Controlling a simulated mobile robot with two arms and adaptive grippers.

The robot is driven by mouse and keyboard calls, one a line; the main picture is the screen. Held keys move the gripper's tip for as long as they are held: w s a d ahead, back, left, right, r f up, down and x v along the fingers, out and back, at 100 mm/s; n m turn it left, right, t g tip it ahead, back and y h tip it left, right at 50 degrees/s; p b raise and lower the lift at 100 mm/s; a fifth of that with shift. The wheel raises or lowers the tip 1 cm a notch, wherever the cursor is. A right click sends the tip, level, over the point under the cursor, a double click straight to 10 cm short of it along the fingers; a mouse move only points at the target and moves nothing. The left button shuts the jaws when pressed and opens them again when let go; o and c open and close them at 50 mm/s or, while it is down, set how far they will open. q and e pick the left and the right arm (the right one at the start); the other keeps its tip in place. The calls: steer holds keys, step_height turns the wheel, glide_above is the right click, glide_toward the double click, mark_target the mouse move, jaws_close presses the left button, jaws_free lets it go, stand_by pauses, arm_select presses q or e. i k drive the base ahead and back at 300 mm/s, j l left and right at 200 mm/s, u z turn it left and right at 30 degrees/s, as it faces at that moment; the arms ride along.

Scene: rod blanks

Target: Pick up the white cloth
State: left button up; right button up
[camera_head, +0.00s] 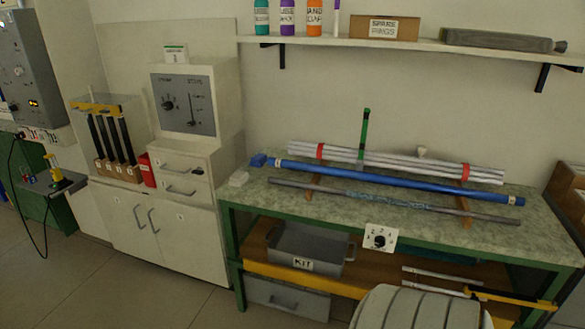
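A small white folded piece, which looks like the white cloth (239,178), lies at the left end of the green-grey bench top (262,205). A blue folded piece (258,160) lies just behind it and to the right. They appear to be apart. Neither of my grippers shows in this view, so I cannot see their state. Nothing hides the white piece.
A bundle of pale rods (395,163), a blue rod (400,181) and a dark rod (395,199) lie along the bench. A green upright (364,138) rises behind them. A grey KIT tray (310,245) sits below. A white cabinet (185,235) stands left; a wall shelf (400,45) hangs above.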

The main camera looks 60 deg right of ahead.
mark_target(239, 178)
steer(key=z, duration=1.55)
